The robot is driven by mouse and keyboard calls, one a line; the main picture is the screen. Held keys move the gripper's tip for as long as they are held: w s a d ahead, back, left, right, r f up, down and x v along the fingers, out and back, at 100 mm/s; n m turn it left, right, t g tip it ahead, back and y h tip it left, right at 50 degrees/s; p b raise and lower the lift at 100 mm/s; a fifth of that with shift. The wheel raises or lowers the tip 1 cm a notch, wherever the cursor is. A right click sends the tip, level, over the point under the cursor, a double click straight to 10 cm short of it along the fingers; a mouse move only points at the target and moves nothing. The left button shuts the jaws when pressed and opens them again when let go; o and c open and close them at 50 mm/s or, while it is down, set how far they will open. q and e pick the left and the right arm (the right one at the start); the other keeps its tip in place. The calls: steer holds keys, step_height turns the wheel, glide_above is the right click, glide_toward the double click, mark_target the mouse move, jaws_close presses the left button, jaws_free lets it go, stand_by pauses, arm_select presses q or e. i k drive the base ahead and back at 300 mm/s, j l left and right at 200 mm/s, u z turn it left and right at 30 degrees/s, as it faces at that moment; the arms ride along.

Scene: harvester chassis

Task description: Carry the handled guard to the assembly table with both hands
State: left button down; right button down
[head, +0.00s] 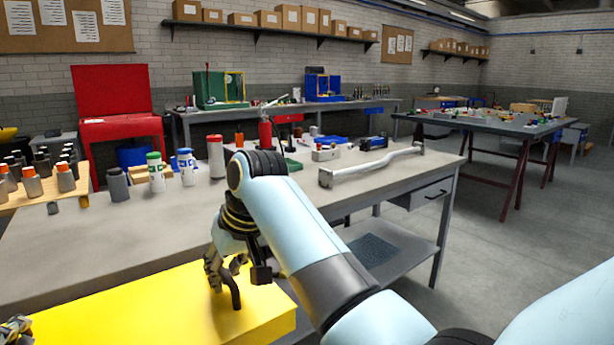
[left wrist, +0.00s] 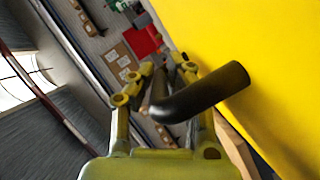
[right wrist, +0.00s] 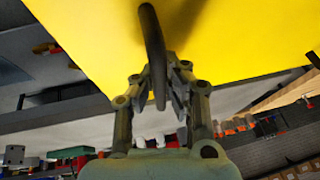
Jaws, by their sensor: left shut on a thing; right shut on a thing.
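The handled guard is a yellow box-like panel (head: 170,305) with black bar handles, low in the front of the head view. My right gripper (head: 226,277) is shut on one black handle (head: 236,293); the right wrist view shows that handle (right wrist: 153,45) between the fingers. My left gripper (head: 14,330) is at the lower left corner of the head view, partly cut off. The left wrist view shows it shut on another black handle (left wrist: 205,92). The guard's near part is out of frame. A dark-topped table with several small parts (head: 490,121) stands at the far right.
A grey workbench (head: 400,175) lies just beyond the guard, with bottles, a red extinguisher-like cylinder (head: 266,140) and a silver bar (head: 370,166). A red cabinet (head: 115,110) stands behind. The floor (head: 500,260) to the right is clear.

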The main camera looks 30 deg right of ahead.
mark_target(182, 217)
steer(key=l, duration=1.5)
steer(key=i, duration=0.45)
steer(key=i+j, duration=0.75)
steer(key=i, duration=0.15)
